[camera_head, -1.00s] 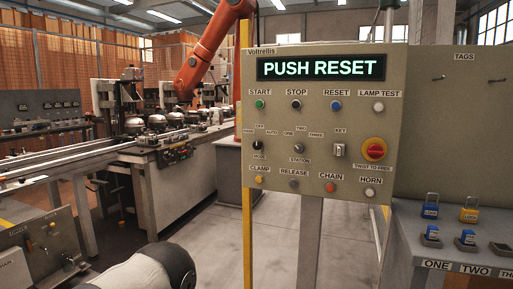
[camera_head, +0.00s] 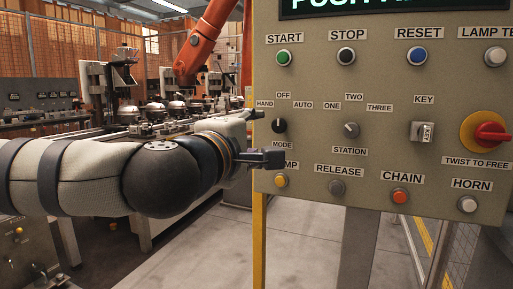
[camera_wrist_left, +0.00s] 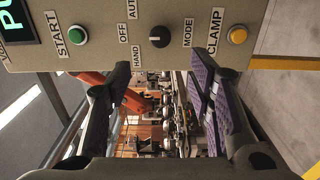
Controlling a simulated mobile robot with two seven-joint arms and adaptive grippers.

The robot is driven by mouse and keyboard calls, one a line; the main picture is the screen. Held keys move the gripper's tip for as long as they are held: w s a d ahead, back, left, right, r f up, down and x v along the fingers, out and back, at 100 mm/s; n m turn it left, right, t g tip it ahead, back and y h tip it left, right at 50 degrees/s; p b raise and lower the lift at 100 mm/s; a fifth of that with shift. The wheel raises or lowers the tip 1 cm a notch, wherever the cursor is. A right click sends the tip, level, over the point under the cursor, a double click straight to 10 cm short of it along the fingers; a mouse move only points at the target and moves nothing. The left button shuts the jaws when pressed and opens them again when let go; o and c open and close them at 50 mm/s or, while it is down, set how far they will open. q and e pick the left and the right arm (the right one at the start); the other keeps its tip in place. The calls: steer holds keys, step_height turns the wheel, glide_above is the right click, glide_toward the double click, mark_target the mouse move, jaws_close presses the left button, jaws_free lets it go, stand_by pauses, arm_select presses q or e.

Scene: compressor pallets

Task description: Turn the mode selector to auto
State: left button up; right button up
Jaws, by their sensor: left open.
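The mode selector (camera_head: 279,126) is a small black knob on the grey control panel (camera_head: 310,230), below the HAND, OFF and AUTO labels. In the left wrist view the selector (camera_wrist_left: 159,37) sits at the top centre, with those labels to its left. The knob lies beyond the fingertips.
The panel also carries a green START button (camera_head: 284,57), a yellow CLAMP button (camera_head: 281,181), a STATION selector (camera_head: 351,130), a key switch (camera_head: 423,132) and a red twist knob (camera_head: 490,134). A yellow post (camera_head: 258,235) stands at its left edge.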

mark_target(278, 126)
arm_select(q)
steer(key=x, duration=1.1)
steer(key=shift+w+d+p, duration=0.1)
steer(key=shift+d+p, duration=0.2)
steer(key=shift+d, duration=0.05)
jaws_close()
